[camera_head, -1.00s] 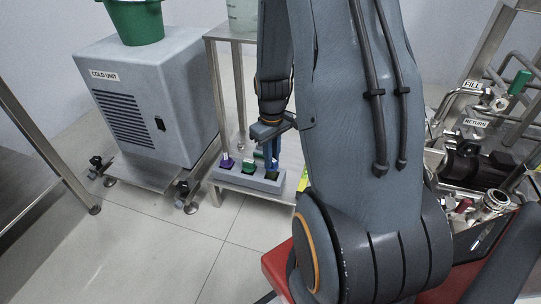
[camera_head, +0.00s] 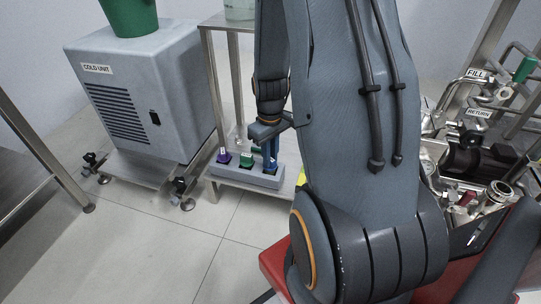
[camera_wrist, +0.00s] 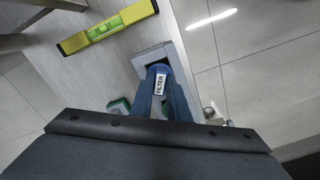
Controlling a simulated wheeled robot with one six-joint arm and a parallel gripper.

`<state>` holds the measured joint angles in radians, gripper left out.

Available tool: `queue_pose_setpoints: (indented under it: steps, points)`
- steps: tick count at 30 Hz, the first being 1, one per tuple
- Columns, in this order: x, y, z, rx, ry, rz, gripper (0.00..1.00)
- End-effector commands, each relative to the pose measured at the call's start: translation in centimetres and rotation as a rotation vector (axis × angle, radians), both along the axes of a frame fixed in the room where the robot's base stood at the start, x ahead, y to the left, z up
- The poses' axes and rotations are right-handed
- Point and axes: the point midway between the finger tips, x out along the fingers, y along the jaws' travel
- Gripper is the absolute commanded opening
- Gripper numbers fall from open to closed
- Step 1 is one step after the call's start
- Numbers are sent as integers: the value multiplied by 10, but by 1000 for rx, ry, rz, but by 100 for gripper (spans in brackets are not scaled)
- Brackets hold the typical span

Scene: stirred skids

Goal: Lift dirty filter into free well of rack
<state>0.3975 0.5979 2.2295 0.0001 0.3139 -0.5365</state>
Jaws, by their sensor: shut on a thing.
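My gripper (camera_head: 270,158) points down at the right end of the grey rack (camera_head: 228,178) on a low metal shelf. In the wrist view its blue fingers (camera_wrist: 161,105) are shut on a filter (camera_wrist: 160,84) with a white label reading FILTER. The grey rack rim (camera_wrist: 150,54) shows around and behind the filter. I cannot tell whether the filter's lower end is inside the well or just above it. A purple piece (camera_head: 224,156) stands in the rack's left well and a green piece (camera_head: 246,161) in the middle one.
A yellow spirit level (camera_wrist: 108,27) lies on the shelf beside the rack. The cold unit (camera_head: 150,95) with a green bucket (camera_head: 130,15) stands to the left. Shelf posts (camera_head: 213,85) rise near the rack. Pipework and a pump (camera_head: 480,160) are at the right.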

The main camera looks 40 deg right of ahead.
Motion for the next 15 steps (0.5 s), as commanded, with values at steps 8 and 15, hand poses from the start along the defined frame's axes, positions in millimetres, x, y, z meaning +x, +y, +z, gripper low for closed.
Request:
queue_pose_setpoints:
  steps: [8,15]
  points:
    - [0,0,-5,0,0,0,0]
    - [0,0,-10,0,1,0,0]
